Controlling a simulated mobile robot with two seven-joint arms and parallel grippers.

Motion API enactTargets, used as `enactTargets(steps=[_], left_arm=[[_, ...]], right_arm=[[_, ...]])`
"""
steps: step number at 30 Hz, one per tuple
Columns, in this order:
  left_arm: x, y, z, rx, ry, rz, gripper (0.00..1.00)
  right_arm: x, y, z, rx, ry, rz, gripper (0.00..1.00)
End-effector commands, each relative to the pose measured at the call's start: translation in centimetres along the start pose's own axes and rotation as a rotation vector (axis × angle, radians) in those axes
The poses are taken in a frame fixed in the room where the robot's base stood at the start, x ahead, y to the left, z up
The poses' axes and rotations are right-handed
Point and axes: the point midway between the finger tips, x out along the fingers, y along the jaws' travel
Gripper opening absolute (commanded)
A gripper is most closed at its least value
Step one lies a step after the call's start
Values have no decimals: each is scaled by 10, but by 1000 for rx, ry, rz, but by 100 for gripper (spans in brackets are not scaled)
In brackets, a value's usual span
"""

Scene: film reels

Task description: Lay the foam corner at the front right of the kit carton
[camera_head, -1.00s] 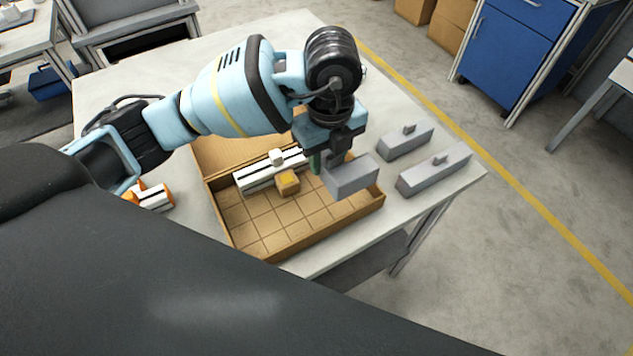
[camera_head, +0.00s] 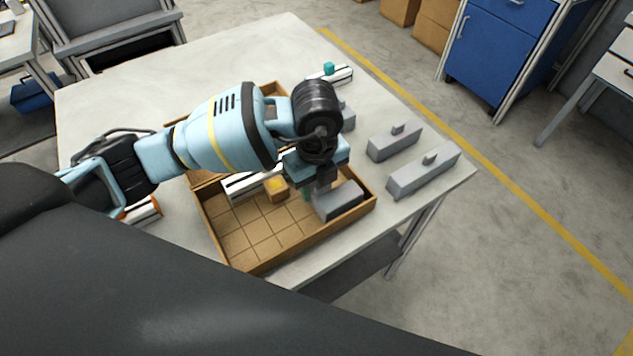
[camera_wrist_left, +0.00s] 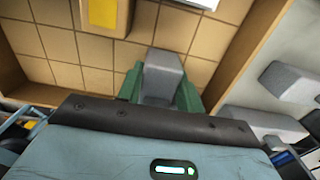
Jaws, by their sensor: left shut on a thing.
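The foam corner (camera_head: 338,203) is a grey block at the right end of the kit carton (camera_head: 290,248), inside its walls. My left gripper (camera_head: 322,184) points down and is shut on the foam corner from above. In the left wrist view the grey foam (camera_wrist_left: 162,72) shows between the green fingertips (camera_wrist_left: 160,92), with the gridded carton floor beyond and a carton wall (camera_wrist_left: 245,52) to the right. I cannot tell whether the foam's underside touches the floor. My right gripper is not in view.
In the carton, a white striped piece (camera_head: 243,186) and a small tan box with a yellow top (camera_head: 276,189) stand left of the foam. Grey blocks (camera_head: 394,142) (camera_head: 424,174) lie on the table right of the carton. The carton's near-left cells are bare.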

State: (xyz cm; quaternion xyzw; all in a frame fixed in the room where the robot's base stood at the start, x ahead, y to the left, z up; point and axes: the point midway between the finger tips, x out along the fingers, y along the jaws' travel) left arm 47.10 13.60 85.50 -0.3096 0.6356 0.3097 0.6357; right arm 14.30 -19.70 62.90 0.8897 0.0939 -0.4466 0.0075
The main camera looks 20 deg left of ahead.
Motion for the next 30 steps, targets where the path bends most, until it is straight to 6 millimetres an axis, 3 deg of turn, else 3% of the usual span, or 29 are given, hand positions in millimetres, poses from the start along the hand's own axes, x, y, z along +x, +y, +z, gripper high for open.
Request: enactTargets(steps=[4, 5, 10, 21, 30], left_arm=[[3, 0, 0, 0, 0, 0, 10], [3, 0, 0, 0, 0, 0, 37], [3, 0, 0, 0, 0, 0, 57], [-3, 0, 0, 0, 0, -2, 57], [-56, -1, 0, 2, -2, -6, 57]], right_arm=[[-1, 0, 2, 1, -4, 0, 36], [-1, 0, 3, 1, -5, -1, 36], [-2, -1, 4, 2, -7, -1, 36], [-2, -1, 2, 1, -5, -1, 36], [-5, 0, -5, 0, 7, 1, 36]])
